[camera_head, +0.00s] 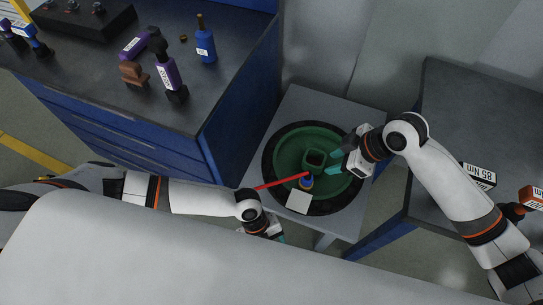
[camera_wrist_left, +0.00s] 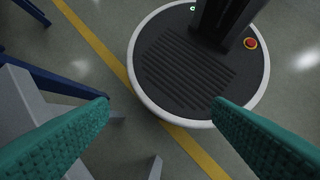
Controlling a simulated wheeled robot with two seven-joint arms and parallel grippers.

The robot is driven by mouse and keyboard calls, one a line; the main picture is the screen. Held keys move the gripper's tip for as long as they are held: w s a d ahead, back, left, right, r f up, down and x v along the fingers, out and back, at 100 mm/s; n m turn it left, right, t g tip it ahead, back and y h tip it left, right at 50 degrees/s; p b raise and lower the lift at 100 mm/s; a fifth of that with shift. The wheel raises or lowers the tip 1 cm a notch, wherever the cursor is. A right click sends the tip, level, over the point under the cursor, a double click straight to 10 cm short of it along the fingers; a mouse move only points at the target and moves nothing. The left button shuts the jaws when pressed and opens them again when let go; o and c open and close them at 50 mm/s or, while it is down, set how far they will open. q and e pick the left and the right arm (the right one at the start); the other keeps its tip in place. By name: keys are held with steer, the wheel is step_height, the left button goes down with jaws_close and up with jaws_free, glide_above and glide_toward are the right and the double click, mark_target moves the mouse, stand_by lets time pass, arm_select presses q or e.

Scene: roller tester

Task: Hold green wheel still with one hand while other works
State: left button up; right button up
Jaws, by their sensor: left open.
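The green wheel (camera_head: 288,150) lies flat on a small grey table, with a dark tyre around it and a raised square hub (camera_head: 315,158) at its middle. My right gripper (camera_head: 335,163) is over the wheel's right part. Its teal fingers look spread, with nothing clearly between them; I cannot tell whether they touch the wheel. My left gripper (camera_head: 275,235) is by the table's front edge, below the wheel and apart from it. In the left wrist view its fingers (camera_wrist_left: 160,125) are wide apart and empty, above the floor.
A red rod (camera_head: 280,182) reaches over the wheel's front left to a blue piece (camera_head: 306,184), beside a white square (camera_head: 299,201). A workbench (camera_head: 110,90) with bottles stands left. A dark bench (camera_head: 480,120) with a box labelled 85 Nm (camera_head: 479,175) stands right.

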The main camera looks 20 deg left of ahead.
arm_select(q)
steer(key=w+a+r+y, duration=0.2)
steer(key=w+a+r, duration=0.1)
steer(key=w+r, duration=0.45)
step_height(320, 180, up, 7)
steer(key=t+y, duration=0.2)
steer(key=t, duration=0.1)
glide_above(272, 174)
steer(key=shift+s+f, duration=0.2)
steer(key=shift+s, duration=0.1)
steer(key=shift+w+t, duration=0.2)
steer(key=shift+t, duration=0.1)
step_height(272, 174, down, 12)
steer(key=shift+r, duration=0.1)
steer(key=shift+c, duration=0.5)
jaws_close()
arm_select(e)
steer(key=shift+o, duration=0.4)
